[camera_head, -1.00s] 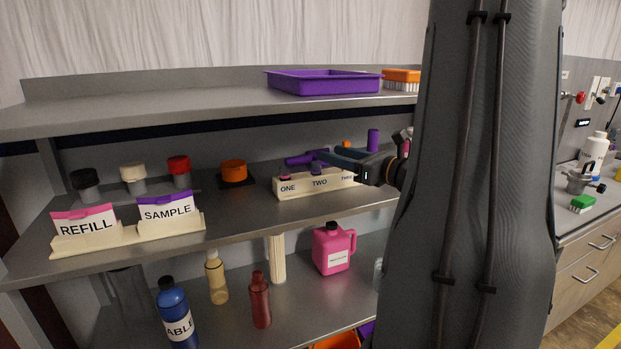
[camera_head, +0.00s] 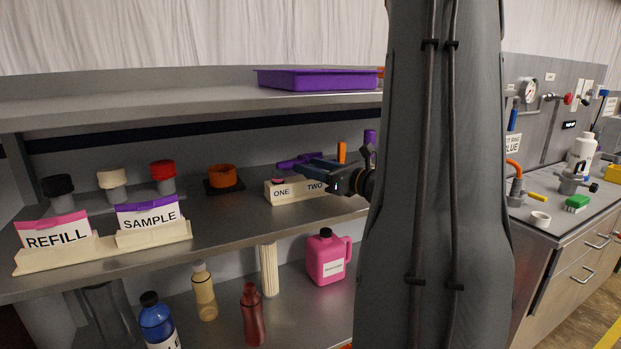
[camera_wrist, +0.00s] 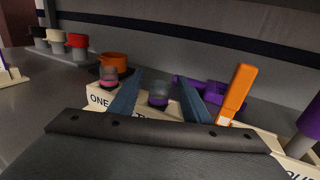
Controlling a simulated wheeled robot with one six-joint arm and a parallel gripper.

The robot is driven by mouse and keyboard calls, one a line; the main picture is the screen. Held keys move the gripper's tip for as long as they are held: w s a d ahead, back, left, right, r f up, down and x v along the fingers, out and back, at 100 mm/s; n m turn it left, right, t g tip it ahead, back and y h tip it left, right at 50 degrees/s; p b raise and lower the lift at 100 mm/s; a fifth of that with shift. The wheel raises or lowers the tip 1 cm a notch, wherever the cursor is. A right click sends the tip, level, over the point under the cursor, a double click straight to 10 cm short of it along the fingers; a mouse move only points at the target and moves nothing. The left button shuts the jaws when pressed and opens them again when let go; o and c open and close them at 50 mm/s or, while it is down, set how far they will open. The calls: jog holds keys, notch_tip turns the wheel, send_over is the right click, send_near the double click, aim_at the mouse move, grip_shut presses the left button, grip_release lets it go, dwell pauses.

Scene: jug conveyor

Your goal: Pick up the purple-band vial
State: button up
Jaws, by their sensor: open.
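The purple-band vial (camera_wrist: 158,96) stands in the cream rack (camera_wrist: 96,106) at the slot marked TWO. In the wrist view it shows between the two blue fingers of my gripper (camera_wrist: 161,78). The fingers are open, with a gap on each side of the vial; I cannot tell how deep they reach around it. In the head view my gripper (camera_head: 318,166) is over the rack (camera_head: 282,191) and hides the vial. A pink-band vial (camera_wrist: 108,76) stands in slot ONE, left of my gripper, also seen in the head view (camera_head: 278,182).
A purple cylinder (camera_wrist: 309,124) stands to the right. An orange pot (camera_head: 222,176) is left of the rack. The upper shelf with a purple tray (camera_head: 318,79) overhangs.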

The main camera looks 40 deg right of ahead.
jog(key=shift+w+a+p, duration=0.15)
jog(key=shift+w+p, duration=0.35)
jog(key=shift+w, duration=0.55)
jog(key=shift+w+a+p, duration=0.1)
jog(key=shift+w+p, duration=0.4)
jog(key=shift+w, duration=0.55)
grip_shut()
jog(key=shift+r, duration=0.1)
